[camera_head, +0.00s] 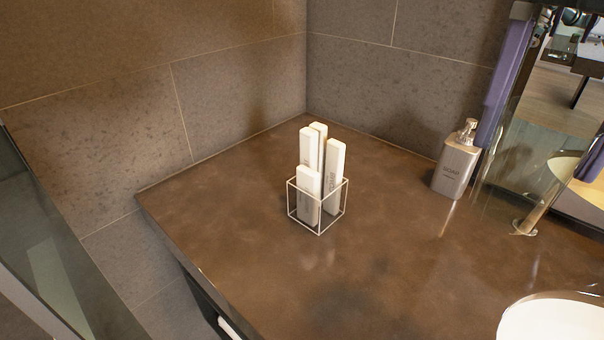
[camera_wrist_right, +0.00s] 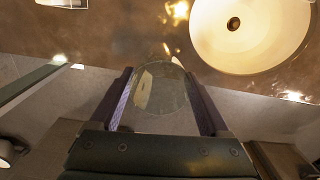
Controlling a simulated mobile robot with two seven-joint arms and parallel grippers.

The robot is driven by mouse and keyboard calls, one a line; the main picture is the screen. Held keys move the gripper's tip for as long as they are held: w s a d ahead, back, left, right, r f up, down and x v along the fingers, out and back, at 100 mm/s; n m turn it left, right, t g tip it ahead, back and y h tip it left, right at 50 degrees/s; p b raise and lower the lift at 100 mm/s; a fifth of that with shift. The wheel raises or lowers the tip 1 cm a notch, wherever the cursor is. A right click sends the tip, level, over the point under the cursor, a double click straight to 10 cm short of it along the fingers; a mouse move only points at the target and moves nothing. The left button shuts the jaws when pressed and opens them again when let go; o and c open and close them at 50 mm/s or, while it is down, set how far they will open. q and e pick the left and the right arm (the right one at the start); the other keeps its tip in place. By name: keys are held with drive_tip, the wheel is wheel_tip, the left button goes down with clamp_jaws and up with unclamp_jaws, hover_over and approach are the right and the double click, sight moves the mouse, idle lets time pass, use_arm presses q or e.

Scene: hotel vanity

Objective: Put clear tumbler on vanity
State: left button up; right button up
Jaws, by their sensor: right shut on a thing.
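My right gripper (camera_head: 535,160) reaches in at the upper right of the head view, with its purple-lined fingers pointing down. The clear tumbler (camera_wrist_right: 160,90) is between its fingers in the right wrist view, and the gripper is shut on it. The tumbler is see-through, so its outline is faint in the head view. The vanity (camera_head: 240,215) has a brown polished top. In the right wrist view the tumbler and fingers overlap the vanity's front edge; I cannot tell their height above it. My left gripper is not in view.
A wire box (camera_head: 318,228) of white cartons stands mid-counter. A grey soap dispenser (camera_head: 457,168) stands near the back wall, left of the faucet (camera_head: 540,208). A round white basin (camera_head: 555,318) is at the lower right. The counter front and left of the box is clear.

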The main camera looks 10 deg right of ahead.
sight(511, 170)
drive_tip(key=f+m+b, duration=0.1)
drive_tip(key=m, duration=0.1)
drive_tip(key=f+m+b, duration=0.2)
drive_tip(key=m, duration=0.1)
drive_tip(key=w+f+m+b, duration=0.1)
drive_tip(key=m+b, duration=0.1)
drive_tip(key=shift+d+f+m, duration=0.15)
drive_tip(key=shift+f+m, duration=0.05)
drive_tip(key=shift+m, duration=0.2)
drive_tip(key=shift+w+f+m+b, duration=0.2)
drive_tip(key=shift+m+b, duration=0.3)
drive_tip(key=shift+m, duration=0.5)
use_arm(q)
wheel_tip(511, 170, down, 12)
drive_tip(key=b, duration=0.3)
drive_tip(key=shift+b, duration=0.4)
use_arm(e)
drive_tip(key=shift+f, duration=9.85)
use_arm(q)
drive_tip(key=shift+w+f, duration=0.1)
use_arm(e)
drive_tip(key=shift+f, duration=0.15)
drive_tip(key=o, duration=1.4)
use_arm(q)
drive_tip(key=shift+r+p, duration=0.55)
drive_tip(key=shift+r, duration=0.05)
use_arm(e)
wheel_tip(511, 170, up, 12)
drive_tip(key=shift+r, duration=0.2)
